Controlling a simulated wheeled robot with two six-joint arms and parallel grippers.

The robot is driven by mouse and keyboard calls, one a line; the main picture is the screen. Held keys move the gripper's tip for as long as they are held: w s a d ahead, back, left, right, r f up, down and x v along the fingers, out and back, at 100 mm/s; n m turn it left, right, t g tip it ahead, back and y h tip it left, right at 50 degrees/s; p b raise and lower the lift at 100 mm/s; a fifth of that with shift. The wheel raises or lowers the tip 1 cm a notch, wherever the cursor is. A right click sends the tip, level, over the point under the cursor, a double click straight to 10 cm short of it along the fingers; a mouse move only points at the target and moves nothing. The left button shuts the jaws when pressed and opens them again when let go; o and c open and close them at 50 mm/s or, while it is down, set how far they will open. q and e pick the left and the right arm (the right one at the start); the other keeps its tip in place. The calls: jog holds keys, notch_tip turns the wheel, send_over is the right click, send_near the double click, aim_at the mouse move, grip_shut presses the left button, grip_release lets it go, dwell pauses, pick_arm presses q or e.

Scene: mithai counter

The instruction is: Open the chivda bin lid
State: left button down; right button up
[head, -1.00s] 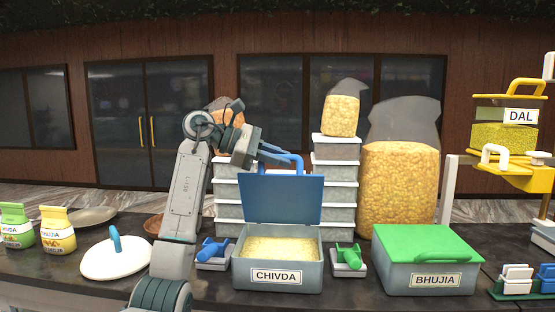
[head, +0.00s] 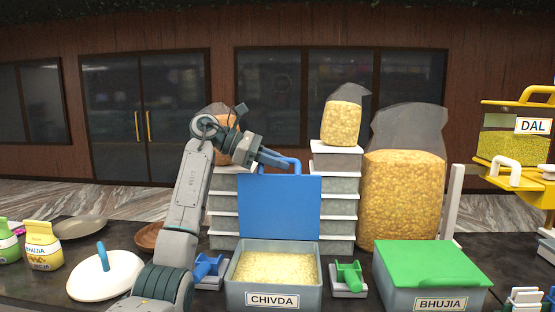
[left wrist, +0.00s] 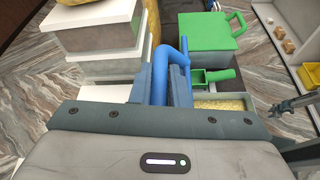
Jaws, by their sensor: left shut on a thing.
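The chivda bin (head: 272,296) stands on the counter, a grey box labelled CHIVDA, with yellow chivda (head: 275,268) showing inside. Its blue lid (head: 280,208) stands upright at the bin's back edge, its flat face toward me. My left gripper (head: 275,161) is at the lid's top, shut on the blue lid handle (head: 294,164). In the left wrist view the handle (left wrist: 184,62) rises between the two fingers, and part of the bin's contents (left wrist: 218,102) shows to the right.
A blue scoop (head: 208,268) and a green scoop (head: 348,275) sit on either side of the bin. The green-lidded bhujia bin (head: 432,264) is to the right. Stacked white-lidded boxes (head: 335,205) stand close behind the lid. A white domed lid (head: 104,275) lies left of my arm.

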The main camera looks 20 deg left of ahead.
pick_arm(q)
jog(key=shift+f, duration=0.35)
jog(key=c, duration=1.4)
grip_release()
jog(key=shift+w+a, duration=0.1)
jog(key=shift+w, duration=0.2)
jog(key=b+v, duration=0.4)
jog(key=v, duration=0.6)
jog(key=shift+s+a+r, duration=0.1)
jog(key=shift+a+r, duration=0.05)
jog(key=shift+a, duration=0.2)
